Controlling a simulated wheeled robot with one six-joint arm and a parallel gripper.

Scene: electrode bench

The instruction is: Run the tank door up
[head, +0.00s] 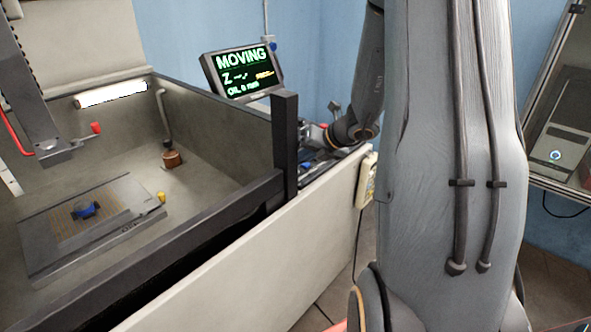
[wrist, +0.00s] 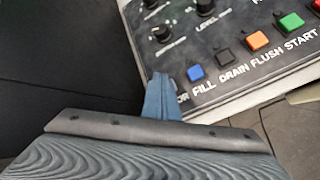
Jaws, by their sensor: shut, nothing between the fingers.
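My gripper (wrist: 160,82) is shut and empty, its blue fingertips at the left end of the control panel (wrist: 240,88). The fingers cover the control at the label ending in "OR"; whether they touch it I cannot tell. In the head view the panel and gripper tip are small and partly hidden beside the tank's corner post (head: 286,145). The tank (head: 215,125) is open at the top, with a pale panel (head: 250,265) along its front below the dark rim; I cannot tell whether this is the door. The screen (head: 243,72) reads "MOVING" and "OIL 0 mm".
A blue button (wrist: 196,74), an orange button (wrist: 257,40) and a green button (wrist: 291,22) sit right of my fingertips, with knobs (wrist: 204,7) above. The tank holds a worktable (head: 95,225) with a small blue piece (head: 86,210). A handset (head: 367,180) hangs by the panel.

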